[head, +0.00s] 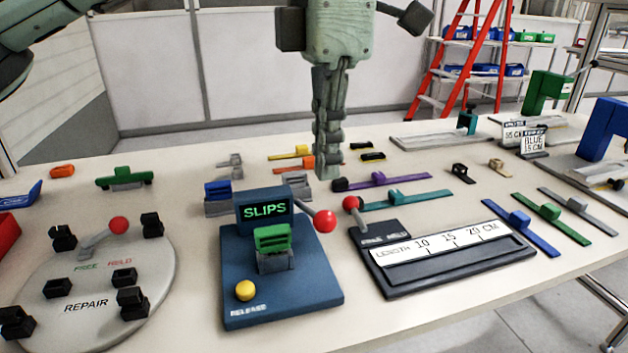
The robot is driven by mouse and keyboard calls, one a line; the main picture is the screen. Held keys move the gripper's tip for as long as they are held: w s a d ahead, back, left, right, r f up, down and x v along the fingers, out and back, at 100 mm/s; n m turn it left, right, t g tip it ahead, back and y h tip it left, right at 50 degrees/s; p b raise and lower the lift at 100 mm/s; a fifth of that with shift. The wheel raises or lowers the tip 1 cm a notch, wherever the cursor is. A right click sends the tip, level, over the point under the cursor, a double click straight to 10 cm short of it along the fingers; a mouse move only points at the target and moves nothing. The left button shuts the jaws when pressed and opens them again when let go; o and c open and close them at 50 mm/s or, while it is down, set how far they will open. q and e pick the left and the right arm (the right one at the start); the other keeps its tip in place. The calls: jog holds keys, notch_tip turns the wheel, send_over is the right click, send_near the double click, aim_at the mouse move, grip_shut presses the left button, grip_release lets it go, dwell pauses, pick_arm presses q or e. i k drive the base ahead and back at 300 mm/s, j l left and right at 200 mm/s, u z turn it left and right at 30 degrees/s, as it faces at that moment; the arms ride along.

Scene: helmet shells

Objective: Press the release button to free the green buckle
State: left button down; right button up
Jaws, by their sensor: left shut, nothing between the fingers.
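A blue test stand (290,302) stands on the table at the middle front. Its display (265,211) reads SLIPS in green. The green buckle (272,238) sits in a grey holder just below the display. The yellow release button (245,290) is at the stand's front left, above the RELEASE label. A red-knobbed lever (324,221) sticks out at the stand's upper right. My left gripper (328,165) is shut and empty, pointing down behind and to the right of the display, apart from the buckle and button. My right gripper is not in view.
A round REPAIR board (160,285) with black clips and a red-knobbed lever lies to the left. A black length gauge (440,277) with another red knob (351,203) lies to the right. Several coloured straps and buckles lie behind. An orange ladder (438,72) stands beyond the table.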

aim_at(245, 292)
jog(key=k, duration=1.5)
